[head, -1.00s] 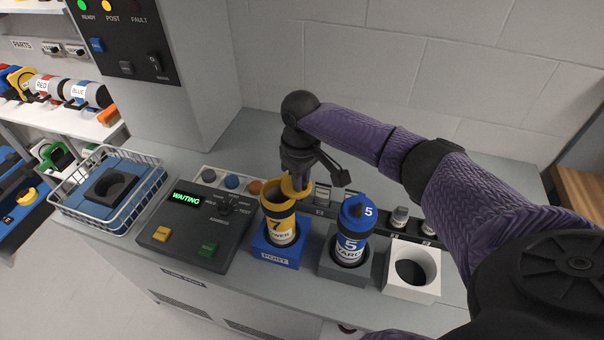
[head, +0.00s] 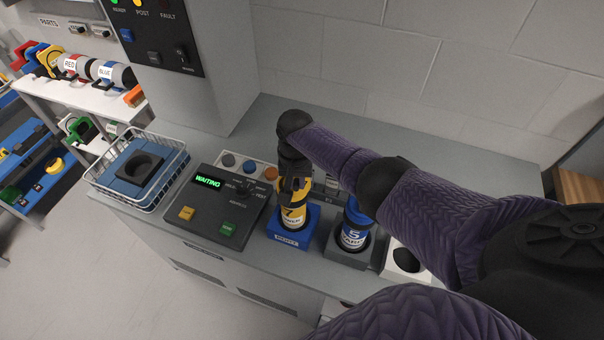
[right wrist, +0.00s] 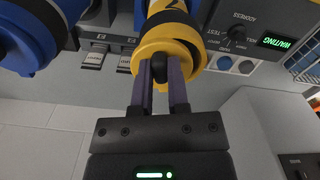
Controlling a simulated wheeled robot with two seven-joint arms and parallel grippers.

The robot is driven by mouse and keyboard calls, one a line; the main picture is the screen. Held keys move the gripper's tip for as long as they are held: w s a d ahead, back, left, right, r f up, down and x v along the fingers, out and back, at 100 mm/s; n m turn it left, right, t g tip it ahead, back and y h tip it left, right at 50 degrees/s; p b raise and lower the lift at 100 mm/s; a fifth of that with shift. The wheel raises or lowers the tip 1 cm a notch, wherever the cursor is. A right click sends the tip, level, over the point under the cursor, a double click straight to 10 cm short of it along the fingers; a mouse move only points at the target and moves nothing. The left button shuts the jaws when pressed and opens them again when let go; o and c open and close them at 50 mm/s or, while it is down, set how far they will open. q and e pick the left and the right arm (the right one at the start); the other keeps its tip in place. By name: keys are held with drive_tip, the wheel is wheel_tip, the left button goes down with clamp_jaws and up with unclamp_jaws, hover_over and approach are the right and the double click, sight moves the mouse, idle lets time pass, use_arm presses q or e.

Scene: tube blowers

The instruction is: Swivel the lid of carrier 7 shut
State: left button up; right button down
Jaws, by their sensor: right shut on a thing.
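Carrier 7 (head: 293,219) is a yellow tube with a dark band, upright in the blue port block (head: 288,242). My right gripper (head: 294,186) is directly above it and hides most of its top in the head view. In the right wrist view the right gripper's fingers (right wrist: 162,78) are shut on the yellow lid (right wrist: 188,50), around a dark part at its edge. My left gripper is not in view.
Blue carrier 5 (head: 353,236) stands upright in a grey block close to the right of carrier 7. A control panel (head: 210,205) reading WAITING and a wire basket (head: 142,172) are left.

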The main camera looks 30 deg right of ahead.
drive_tip(key=shift+w+a+m, duration=0.25)
drive_tip(key=shift+a+m, duration=0.05)
drive_tip(key=shift+m, duration=0.55)
drive_tip(key=shift+w+a+m, duration=0.25)
drive_tip(key=shift+m, duration=0.6)
drive_tip(key=c, duration=0.6)
unclamp_jaws()
drive_tip(key=shift+r, duration=0.1)
wheel_tip(320, 180, up, 10)
drive_tip(key=p, duration=0.4)
drive_tip(key=shift+p, duration=0.3)
